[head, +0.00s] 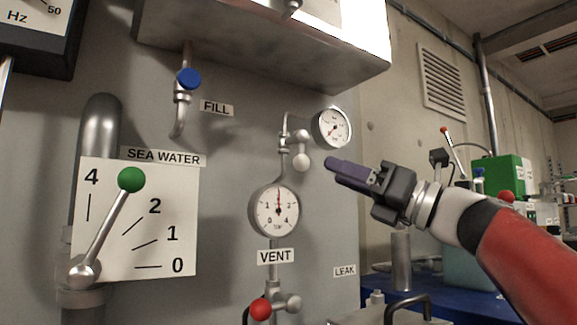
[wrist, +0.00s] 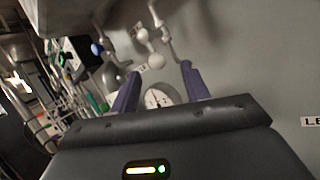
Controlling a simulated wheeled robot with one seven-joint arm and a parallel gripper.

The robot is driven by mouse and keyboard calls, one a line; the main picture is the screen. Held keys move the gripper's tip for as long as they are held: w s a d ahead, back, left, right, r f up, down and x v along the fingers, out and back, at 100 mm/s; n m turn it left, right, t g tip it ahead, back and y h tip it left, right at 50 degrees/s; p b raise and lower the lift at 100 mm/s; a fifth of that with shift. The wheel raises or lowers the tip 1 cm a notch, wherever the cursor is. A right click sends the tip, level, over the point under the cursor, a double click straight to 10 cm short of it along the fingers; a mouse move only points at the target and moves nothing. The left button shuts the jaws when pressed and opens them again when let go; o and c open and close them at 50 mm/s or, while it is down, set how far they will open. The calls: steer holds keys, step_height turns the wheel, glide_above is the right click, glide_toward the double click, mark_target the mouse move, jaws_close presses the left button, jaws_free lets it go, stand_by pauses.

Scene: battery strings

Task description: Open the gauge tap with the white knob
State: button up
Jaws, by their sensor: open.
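The white knob (head: 302,161) hangs below a small grey tap (head: 299,136) on the wall pipe. That pipe links the round upper gauge (head: 333,127) and the larger lower gauge (head: 275,210). My gripper (head: 331,163) is just right of the white knob in the head view, pointing left toward the wall. In the wrist view its two purple fingers (wrist: 160,68) are spread apart with nothing held. The white knob (wrist: 156,60) shows there beyond the fingertips, between them in the picture. The lower gauge (wrist: 157,98) is partly hidden by my gripper body. I cannot tell the exact gap to the knob.
A metal box (head: 265,40) overhangs above the tap. A blue knob (head: 188,78) marks the FILL pipe, a red knob (head: 260,309) the VENT tap. A lever with a green ball (head: 131,179) stands left. A blue bench (head: 445,296) is at right.

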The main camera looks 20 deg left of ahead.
mark_target(301, 163)
steer(key=shift+n+g, duration=0.6)
steer(key=shift+g, duration=0.1)
steer(key=p+x, duration=0.1)
steer(key=x, duration=0.3)
steer(key=p+x, duration=0.2)
steer(key=x, duration=0.2)
steer(key=shift+s+a+f, duration=0.15)
steer(key=shift+s+a, duration=0.05)
steer(key=shift+a, duration=0.05)
steer(key=c, duration=0.9)
steer(key=shift+c, duration=0.2)
